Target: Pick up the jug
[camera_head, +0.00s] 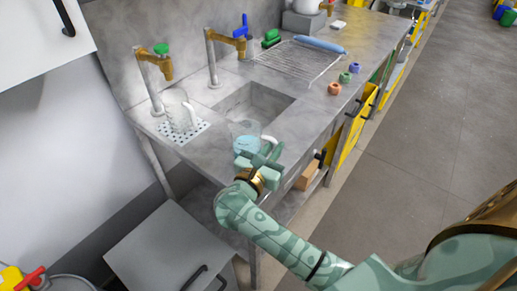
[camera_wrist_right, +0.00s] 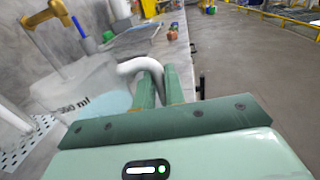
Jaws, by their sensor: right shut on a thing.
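A clear jug (camera_head: 244,131) with pale blue liquid in it is at the front edge of the grey counter, in front of the sink. It also shows at the left of the right wrist view (camera_wrist_right: 85,88), with "ml" lettering on its side and a white handle (camera_wrist_right: 131,68). My right gripper (camera_head: 266,149) is shut on that handle, with its green fingers close together around it. I cannot tell whether the jug's base touches the counter. A second clear jug (camera_head: 178,114) with a white handle stands on the perforated drain plate (camera_head: 186,137) under the green-handled tap. My left gripper is not in view.
The sink (camera_head: 250,104) lies behind the held jug. A green-handled tap (camera_head: 163,62) and a blue-handled tap (camera_head: 236,38) rise at the back. A wire rack (camera_head: 300,62) and small coloured pieces (camera_head: 335,88) are further along the counter.

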